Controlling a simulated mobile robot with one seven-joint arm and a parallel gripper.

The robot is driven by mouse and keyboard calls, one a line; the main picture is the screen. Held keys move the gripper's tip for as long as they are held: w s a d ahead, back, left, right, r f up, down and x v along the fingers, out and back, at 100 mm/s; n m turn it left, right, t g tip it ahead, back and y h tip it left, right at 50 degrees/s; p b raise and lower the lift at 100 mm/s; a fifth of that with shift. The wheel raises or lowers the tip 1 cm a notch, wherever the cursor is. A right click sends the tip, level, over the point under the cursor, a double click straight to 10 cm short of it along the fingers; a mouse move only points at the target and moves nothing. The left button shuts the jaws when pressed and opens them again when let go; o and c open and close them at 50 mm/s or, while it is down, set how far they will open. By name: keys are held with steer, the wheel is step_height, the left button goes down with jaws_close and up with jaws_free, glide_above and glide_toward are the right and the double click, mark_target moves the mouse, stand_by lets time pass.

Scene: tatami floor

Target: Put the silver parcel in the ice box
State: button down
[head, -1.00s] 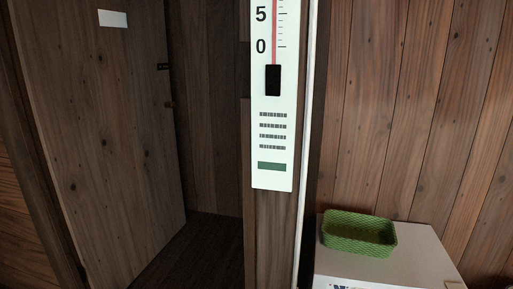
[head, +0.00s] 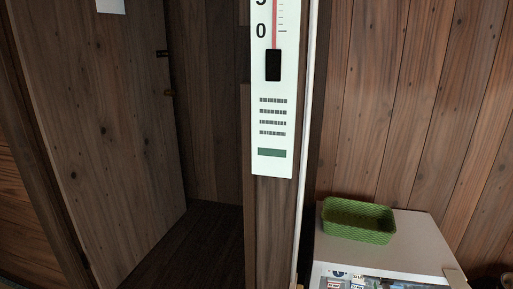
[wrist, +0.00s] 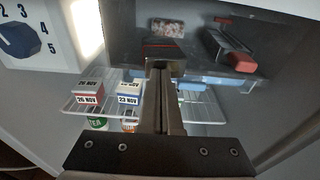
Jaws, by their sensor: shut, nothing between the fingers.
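My gripper (wrist: 162,70) is shut and empty in the wrist view, in front of the open white fridge; it is not in the head view. A dark grey compartment (wrist: 122,45), which looks like the ice box, spans the upper part of the fridge. A speckled packet (wrist: 166,27) and a dark item with a red end (wrist: 236,50) show in or behind it; I cannot tell which. A dark block with a red stripe shows just beyond my fingertips. I cannot pick out the silver parcel for certain in either view.
Date-marked boxes (wrist: 88,93) stand on a wire shelf (wrist: 205,108) below the compartment. A numbered dial (wrist: 22,38) is at upper left. In the head view, a green basket (head: 358,222) sits on the fridge top (head: 415,240), right of a post with a thermometer (head: 272,110).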

steer(key=shift+r+x, duration=0.15)
steer(key=shift+x, duration=0.95)
steer(key=shift+r+x, duration=0.1)
steer(key=shift+x, duration=1)
steer(key=shift+s+r, duration=0.1)
steer(key=shift+s+a+r+p, duration=0.2)
steer(key=shift+s+r+p, duration=0.3)
steer(key=shift+s+p, duration=0.55)
steer(key=shift+w+p, duration=0.1)
steer(key=shift+p, duration=0.25)
steer(key=shift+s+a+r+p, duration=0.15)
steer(key=shift+s+p, duration=0.35)
steer(key=shift+p, duration=0.05)
steer(key=p, duration=0.9)
glide_toward(385, 281)
steer(key=f+v, duration=0.1)
steer(key=v, duration=0.9)
steer(key=shift+f, duration=0.6)
